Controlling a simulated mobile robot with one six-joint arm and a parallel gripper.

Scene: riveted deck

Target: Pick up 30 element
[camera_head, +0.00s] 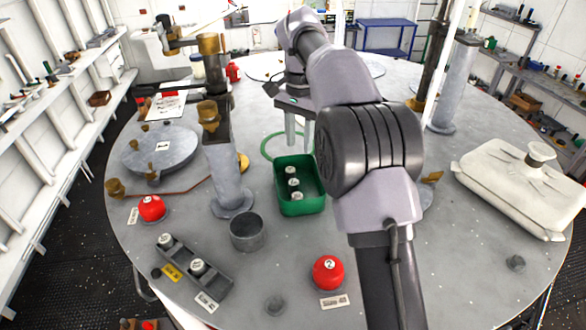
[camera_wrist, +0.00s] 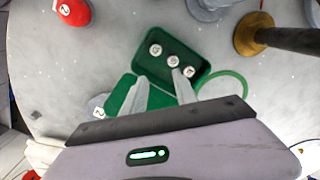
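Three small white-capped elements stand in a row in the green tray (camera_head: 316,208): one at the back (camera_head: 291,170), one in the middle (camera_head: 294,183) and one at the front (camera_head: 297,197). The tray (camera_wrist: 205,82) and its elements also show in the wrist view. Their markings are too small to read surely. My gripper (camera_head: 299,146) points down by the tray's far end. In the wrist view, its fingers (camera_wrist: 159,77) are apart with nothing between them. Two more white-capped elements, one (camera_head: 166,240) and another (camera_head: 197,266), sit in a grey rack (camera_head: 213,281) with yellow and white labels.
A grey cup (camera_head: 246,233) and a grey column (camera_head: 225,175) stand left of the tray. A red dome (camera_head: 328,272) sits in front, another (camera_head: 152,208) at left. A pale lidded case (camera_head: 510,190) lies at right.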

